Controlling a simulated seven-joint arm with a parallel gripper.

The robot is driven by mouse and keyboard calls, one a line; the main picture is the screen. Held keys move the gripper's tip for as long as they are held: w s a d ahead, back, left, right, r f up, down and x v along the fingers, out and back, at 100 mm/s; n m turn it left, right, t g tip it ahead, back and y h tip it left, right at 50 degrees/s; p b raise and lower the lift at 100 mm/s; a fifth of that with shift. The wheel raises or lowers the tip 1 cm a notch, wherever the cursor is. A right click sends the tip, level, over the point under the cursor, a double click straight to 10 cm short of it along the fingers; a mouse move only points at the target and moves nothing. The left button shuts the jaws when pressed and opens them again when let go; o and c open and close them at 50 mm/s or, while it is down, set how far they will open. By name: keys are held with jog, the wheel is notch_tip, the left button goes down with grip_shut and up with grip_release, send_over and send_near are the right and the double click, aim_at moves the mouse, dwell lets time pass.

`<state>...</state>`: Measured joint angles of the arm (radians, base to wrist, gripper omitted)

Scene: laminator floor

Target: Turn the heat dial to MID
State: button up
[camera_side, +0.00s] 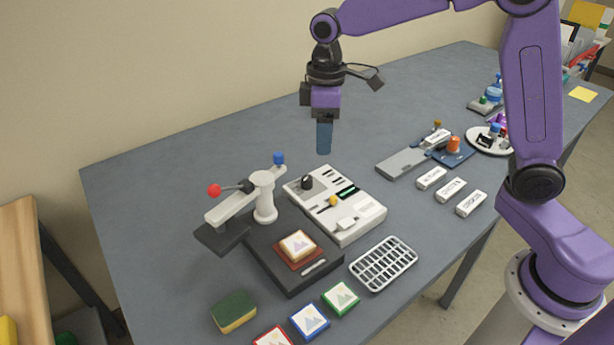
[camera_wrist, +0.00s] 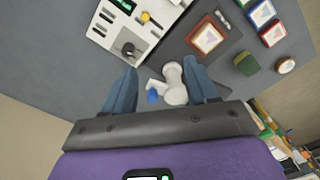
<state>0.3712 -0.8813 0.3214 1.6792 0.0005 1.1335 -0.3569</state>
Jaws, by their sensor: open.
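The white control panel (camera_side: 362,222) lies on the grey-blue table, with a black dial (camera_side: 307,182) at its far left corner. In the wrist view the dial (camera_wrist: 128,49) shows ahead of the left finger. Its setting and any labels are too small to read. The panel also has a yellow knob (camera_side: 333,201) and a green display (camera_side: 347,190). My gripper (camera_side: 323,150) points down above the table, higher than the dial and apart from it.
A dark press with a white post (camera_side: 264,198) and a red-tipped lever (camera_side: 214,190) stands left of the panel. A wire rack (camera_side: 384,263), picture cards and a sponge (camera_side: 234,311) lie in front. Labelled blocks (camera_side: 451,188) lie to the right. The table's back left is clear.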

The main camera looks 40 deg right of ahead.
jog(key=m, duration=0.1)
send_over(307, 178)
jog(key=f, duration=0.1)
notch_tip(307, 178, down, 18)
jog(key=shift+r, duration=0.15)
dwell(0.4)
jog(key=c, duration=1.1)
